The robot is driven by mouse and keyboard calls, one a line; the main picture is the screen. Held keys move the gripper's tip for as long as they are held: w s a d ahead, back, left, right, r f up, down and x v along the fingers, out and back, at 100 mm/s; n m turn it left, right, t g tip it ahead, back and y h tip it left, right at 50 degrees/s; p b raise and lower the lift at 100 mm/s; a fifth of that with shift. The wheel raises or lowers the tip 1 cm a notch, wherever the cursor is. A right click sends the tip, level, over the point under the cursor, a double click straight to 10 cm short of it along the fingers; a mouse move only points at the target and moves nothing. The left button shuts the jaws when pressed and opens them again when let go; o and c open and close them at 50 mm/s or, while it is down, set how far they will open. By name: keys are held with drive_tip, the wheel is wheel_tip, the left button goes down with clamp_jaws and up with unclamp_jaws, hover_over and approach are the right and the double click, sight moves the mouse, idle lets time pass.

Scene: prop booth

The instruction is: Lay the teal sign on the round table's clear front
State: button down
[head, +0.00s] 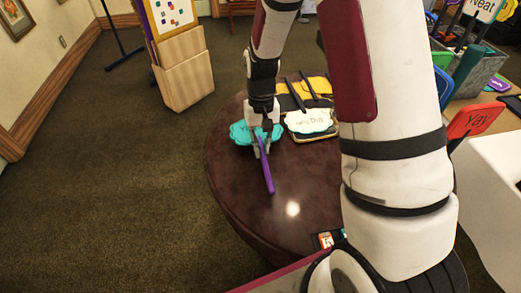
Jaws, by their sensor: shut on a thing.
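The teal sign (239,132) has a wavy edge, dark lettering and a purple stick (266,172) that points toward the front of the table. My gripper (262,134) is shut on the sign near where the stick meets it and covers part of its face. The sign is over the left part of the dark, glossy round table (235,190). I cannot tell whether it touches the top. The table's front is bare around the stick's end, and my arm hides its right side.
A white sign (309,122) and yellow signs (316,86) with black sticks lie at the table's back. A small card-like item (326,240) is near the front edge. At right are a red sign (475,121) and a grey crate (482,72). A wooden stand (183,75) is at back left.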

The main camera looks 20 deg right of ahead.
drive_tip(key=shift+w+d+f, duration=0.1)
drive_tip(key=shift+w+d, duration=0.05)
drive_tip(key=shift+w, duration=0.6)
drive_tip(key=shift+f, duration=1.7)
drive_tip(key=shift+f+b, duration=0.1)
drive_tip(key=shift+b, duration=0.2)
drive_tip(key=c, duration=1.6)
unclamp_jaws()
